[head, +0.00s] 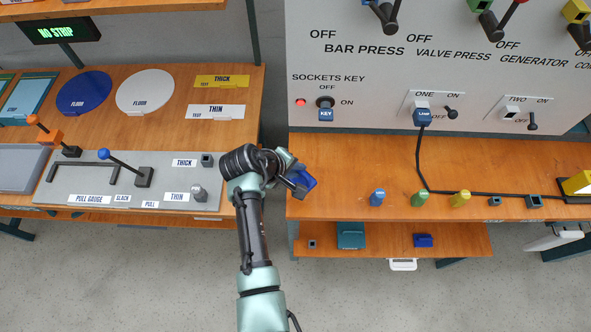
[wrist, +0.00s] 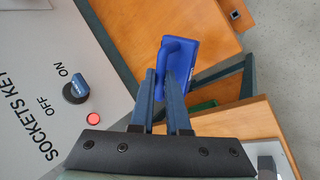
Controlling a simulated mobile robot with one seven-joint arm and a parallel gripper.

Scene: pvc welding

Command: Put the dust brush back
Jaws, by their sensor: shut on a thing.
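The dust brush is a blue block with a looped handle; in the wrist view the brush (wrist: 208,55) lies just beyond my fingertips. My gripper (wrist: 160,76) is shut on its handle, though the exact contact is hard to see. In the head view the brush (head: 306,182) shows partly behind my gripper (head: 295,185), above the left end of the right-hand bench (head: 340,180). The brush appears held in the air, clear of the bench top.
Blue, green and yellow pegs stand on the right bench, with a black cable behind. A lower shelf (head: 460,232) holds a teal box (head: 351,235) and a blue block (head: 423,240). The grey switch panel (head: 360,60) rises behind. A gap separates the left bench (head: 240,90).

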